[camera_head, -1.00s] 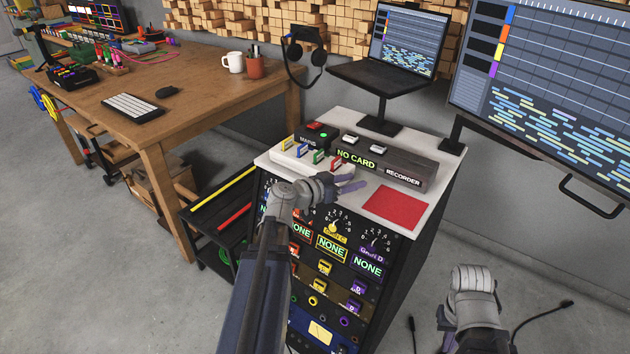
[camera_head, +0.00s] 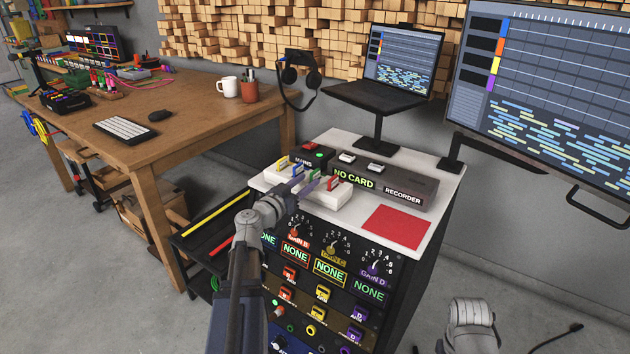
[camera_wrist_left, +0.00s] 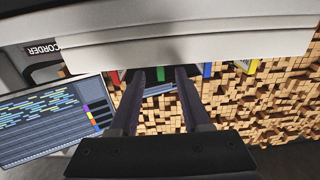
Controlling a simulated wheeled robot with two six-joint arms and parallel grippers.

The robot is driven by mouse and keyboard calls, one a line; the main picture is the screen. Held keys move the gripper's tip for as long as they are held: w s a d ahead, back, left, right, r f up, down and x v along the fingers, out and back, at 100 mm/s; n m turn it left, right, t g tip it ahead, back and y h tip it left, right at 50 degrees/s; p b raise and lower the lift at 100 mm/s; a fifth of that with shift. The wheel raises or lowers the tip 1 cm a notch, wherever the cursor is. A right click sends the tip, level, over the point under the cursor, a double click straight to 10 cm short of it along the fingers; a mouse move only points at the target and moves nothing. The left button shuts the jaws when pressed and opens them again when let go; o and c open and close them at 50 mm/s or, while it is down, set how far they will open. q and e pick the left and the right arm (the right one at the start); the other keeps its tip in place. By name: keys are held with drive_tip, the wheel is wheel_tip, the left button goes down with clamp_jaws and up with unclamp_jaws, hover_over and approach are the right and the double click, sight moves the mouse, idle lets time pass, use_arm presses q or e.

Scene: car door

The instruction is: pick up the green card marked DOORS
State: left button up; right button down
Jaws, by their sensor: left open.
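The green card (camera_head: 312,178) stands in a white card rack (camera_head: 325,200) on the console top, between the blue card (camera_head: 297,171) and the red card (camera_head: 333,183). Its lettering is too small to read. My left gripper (camera_head: 304,187) is open, at the rack's front beside the green card. In the left wrist view the green card (camera_wrist_left: 161,75) shows between the two open fingers (camera_wrist_left: 160,77), beyond their tips; I cannot tell whether they touch it. Part of my right arm (camera_head: 470,318) shows at the bottom right; its fingers are not visible.
The yellow card (camera_head: 283,162) stands at the rack's left end. A recorder (camera_head: 405,188) with a NO CARD display is behind and right of the rack. A red mat (camera_head: 397,227) lies on the clear right part of the top. A laptop stand (camera_head: 377,125) rises behind.

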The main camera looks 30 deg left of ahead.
sight(311, 177)
use_arm(q)
drive_tip(key=w, duration=0.5)
drive_tip(key=shift+w+d+r+p, duration=0.15)
drive_tip(key=shift+r+p, duration=0.1)
drive_tip(key=shift+p, duration=0.05)
clamp_jaws()
